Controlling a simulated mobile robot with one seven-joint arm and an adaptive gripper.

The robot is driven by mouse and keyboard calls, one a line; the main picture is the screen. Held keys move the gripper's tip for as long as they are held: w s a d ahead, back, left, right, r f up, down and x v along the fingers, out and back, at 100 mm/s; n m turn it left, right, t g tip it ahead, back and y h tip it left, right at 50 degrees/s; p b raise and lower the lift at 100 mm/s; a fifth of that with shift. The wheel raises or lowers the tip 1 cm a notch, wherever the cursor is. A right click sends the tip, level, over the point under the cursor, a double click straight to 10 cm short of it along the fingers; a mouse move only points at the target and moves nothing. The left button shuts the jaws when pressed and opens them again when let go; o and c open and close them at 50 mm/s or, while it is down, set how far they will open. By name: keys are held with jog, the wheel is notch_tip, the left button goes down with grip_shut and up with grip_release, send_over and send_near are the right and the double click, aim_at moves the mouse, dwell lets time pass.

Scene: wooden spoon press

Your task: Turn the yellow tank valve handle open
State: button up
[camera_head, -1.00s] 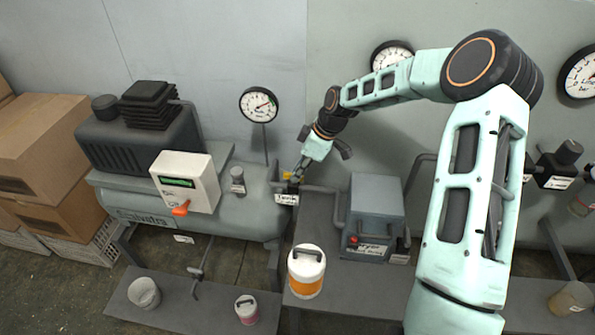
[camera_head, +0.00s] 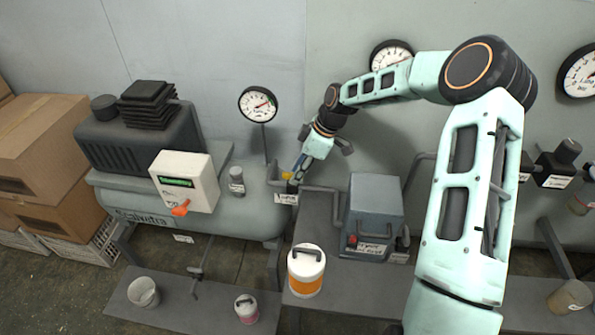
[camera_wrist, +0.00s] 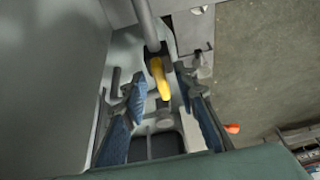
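The yellow tank valve handle (camera_wrist: 160,78) is in the wrist view, on a dark fitting at the end of a grey pipe. In the head view only a small yellow piece of it (camera_head: 287,176) shows, beside my gripper (camera_head: 297,180). In the wrist view my gripper (camera_wrist: 168,112) is open, with one blue-padded finger to each side of the handle. The handle lies between the fingers, near their tips, and a gap shows on both sides. I cannot tell whether anything touches it.
The grey tank (camera_head: 240,213) carries a white control box (camera_head: 186,180) with an orange switch. A pressure gauge (camera_head: 258,104) stands behind. A grey dryer box (camera_head: 374,215) and a white-and-orange canister (camera_head: 306,271) stand to the right. A white label (camera_head: 286,198) hangs below the valve.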

jog(key=v, duration=1.2)
dwell(0.3)
